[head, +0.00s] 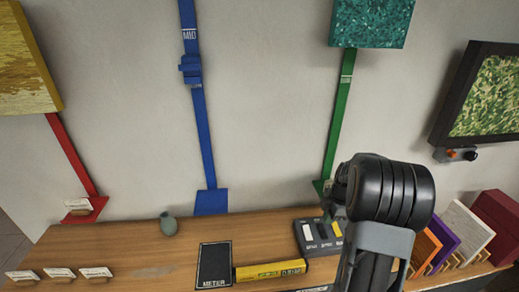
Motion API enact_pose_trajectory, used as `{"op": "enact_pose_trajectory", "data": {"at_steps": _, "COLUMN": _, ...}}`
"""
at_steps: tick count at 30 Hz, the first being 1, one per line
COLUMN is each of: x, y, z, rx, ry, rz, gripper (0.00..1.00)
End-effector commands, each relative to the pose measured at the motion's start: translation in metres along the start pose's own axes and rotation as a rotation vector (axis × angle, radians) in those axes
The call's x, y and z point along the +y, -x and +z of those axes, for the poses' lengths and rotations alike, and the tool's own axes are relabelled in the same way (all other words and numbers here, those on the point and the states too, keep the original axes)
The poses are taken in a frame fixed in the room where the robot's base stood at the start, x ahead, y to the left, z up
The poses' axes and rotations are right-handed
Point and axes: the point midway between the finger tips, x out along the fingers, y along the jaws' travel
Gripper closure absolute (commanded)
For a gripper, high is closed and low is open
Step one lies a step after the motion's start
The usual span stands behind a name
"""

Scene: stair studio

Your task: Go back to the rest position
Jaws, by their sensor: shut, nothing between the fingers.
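My arm (375,245) rises from the lower edge at the right, with a thick black ribbed joint on top. It stands in front of the wooden counter and hides part of it. I cannot make out my gripper's fingers, which are hidden behind the arm or out of the frame. Nothing in view shows a held object.
The wooden counter (130,243) bears a small grey-green vase (168,224), a black METER panel (214,265), a yellow box (270,270), a switch box (317,236) and white cards (60,273). Coloured panels (463,232) stand at the right. A blue strip (202,130) runs up the wall.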

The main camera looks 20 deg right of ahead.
Motion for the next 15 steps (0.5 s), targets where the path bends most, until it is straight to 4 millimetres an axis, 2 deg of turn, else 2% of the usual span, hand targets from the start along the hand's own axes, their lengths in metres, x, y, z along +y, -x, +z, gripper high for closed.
{"op": "enact_pose_trajectory", "data": {"at_steps": 3, "x": 0.000, "y": 0.000, "z": 0.000, "rx": 0.000, "ry": -0.011, "rz": 0.000, "gripper": 1.00}}
{"op": "enact_pose_trajectory", "data": {"at_steps": 7, "x": 0.000, "y": 0.000, "z": 0.000, "rx": -0.002, "ry": -0.207, "rz": -0.001, "gripper": 1.00}}
{"op": "enact_pose_trajectory", "data": {"at_steps": 11, "x": -0.016, "y": -0.010, "z": -0.003, "rx": -0.013, "ry": -0.555, "rz": -0.039, "gripper": 1.00}}
{"op": "enact_pose_trajectory", "data": {"at_steps": 15, "x": -0.038, "y": 0.002, "z": -0.024, "rx": -0.051, "ry": -0.953, "rz": -0.030, "gripper": 1.00}}
